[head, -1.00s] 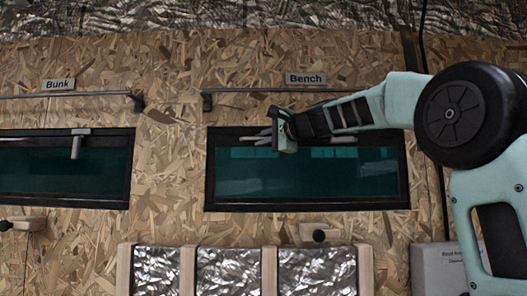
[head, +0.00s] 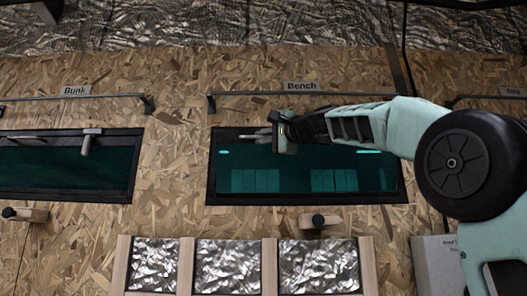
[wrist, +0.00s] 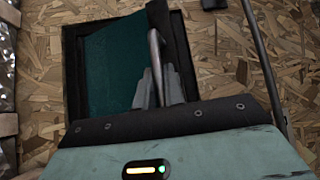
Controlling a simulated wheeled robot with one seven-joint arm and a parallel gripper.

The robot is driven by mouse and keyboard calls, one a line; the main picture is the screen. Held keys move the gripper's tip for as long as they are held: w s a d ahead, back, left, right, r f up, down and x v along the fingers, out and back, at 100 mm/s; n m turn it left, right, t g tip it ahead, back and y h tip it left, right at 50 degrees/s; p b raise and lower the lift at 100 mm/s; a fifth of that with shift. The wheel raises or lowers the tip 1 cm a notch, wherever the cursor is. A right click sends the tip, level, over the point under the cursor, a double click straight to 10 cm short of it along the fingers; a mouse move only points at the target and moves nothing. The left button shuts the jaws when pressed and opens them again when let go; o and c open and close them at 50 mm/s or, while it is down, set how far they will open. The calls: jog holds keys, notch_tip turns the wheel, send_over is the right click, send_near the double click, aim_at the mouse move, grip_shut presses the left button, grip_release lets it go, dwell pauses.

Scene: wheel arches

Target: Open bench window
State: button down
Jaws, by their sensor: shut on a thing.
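The bench window (head: 300,180) is a wide teal pane in a black frame below the "Bench" label (head: 303,86). My gripper (head: 268,136) is at the window's upper edge, left of its middle. In the wrist view my gripper (wrist: 160,88) is shut on the grey bar handle (wrist: 156,50), which stands between the fingers. The pane (wrist: 112,68) looks tilted against its dark frame (wrist: 182,50) there, as if slightly open; how far is unclear. My gripper and arm hide part of the window's top edge.
A metal rail (head: 250,94) runs above the window. A dark knob on a wooden block (head: 318,220) sits below it. The Bunk window (head: 65,170), with its grey handle (head: 91,141), is to the left. Foil panels (head: 228,266) between wooden slats lie below.

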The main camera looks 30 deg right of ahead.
jog(key=b, duration=0.1)
jog(key=s+f+b, duration=0.1)
jog(key=shift+a+n+t+b, duration=0.3)
jog(key=shift+n, duration=0.1)
jog(key=c, duration=1.5)
grip_release()
jog(key=shift+s, duration=0.1)
jog(key=b+v, duration=0.7)
jog(key=v, duration=1)
jog(key=shift+d+f, duration=0.1)
jog(key=shift+d, duration=0.15)
